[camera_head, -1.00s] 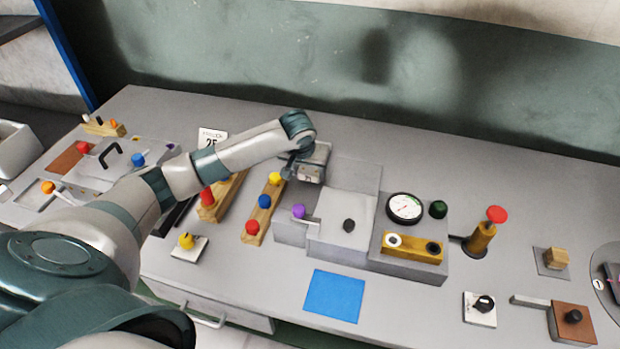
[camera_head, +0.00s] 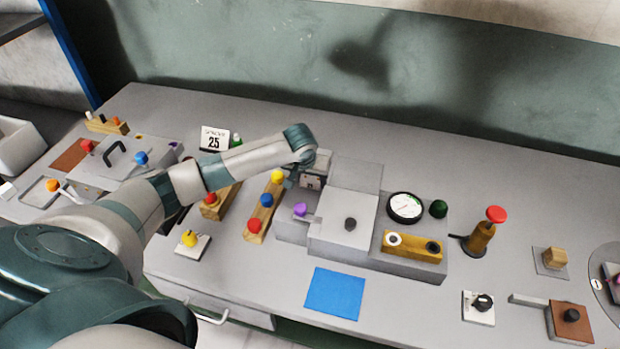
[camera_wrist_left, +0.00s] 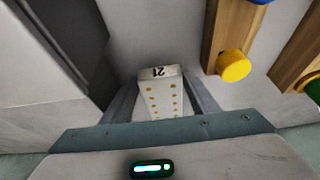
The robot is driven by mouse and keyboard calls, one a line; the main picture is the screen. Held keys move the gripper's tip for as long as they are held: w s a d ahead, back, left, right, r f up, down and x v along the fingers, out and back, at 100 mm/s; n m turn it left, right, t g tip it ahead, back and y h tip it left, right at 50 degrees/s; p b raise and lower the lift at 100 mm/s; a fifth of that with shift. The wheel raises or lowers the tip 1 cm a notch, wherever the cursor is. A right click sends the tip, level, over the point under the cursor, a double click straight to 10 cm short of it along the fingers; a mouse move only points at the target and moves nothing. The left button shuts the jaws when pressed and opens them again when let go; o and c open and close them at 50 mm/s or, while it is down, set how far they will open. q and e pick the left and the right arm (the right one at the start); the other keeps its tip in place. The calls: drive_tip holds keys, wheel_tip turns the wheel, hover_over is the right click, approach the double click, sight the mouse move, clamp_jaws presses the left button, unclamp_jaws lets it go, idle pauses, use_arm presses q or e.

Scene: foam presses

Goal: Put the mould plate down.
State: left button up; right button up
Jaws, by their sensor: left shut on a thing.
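The mould plate (camera_wrist_left: 162,98) is a pale block with rows of orange dots and a black number on its end face, seen in the left wrist view. My left gripper (camera_wrist_left: 158,86) is shut on it, with one finger on each side. In the head view my left gripper (camera_head: 309,182) is low behind the press, at the left of its grey box. The plate is hidden or too small to make out there. Whether its underside touches anything cannot be told. My right gripper is not in view.
The grey press box (camera_head: 345,218) stands right beside the gripper, with a dial gauge (camera_head: 404,207) to its right. A wooden rail with coloured knobs (camera_head: 264,212) lies just left. A blue mat (camera_head: 335,293) lies in front. The table behind the press is clear.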

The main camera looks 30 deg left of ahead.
use_arm(q)
drive_tip(key=o, duration=1.5)
drive_tip(key=b+v, duration=0.2)
drive_tip(key=v, duration=1)
drive_tip(key=shift+b, duration=0.35)
drive_tip(key=shift+c, duration=0.5)
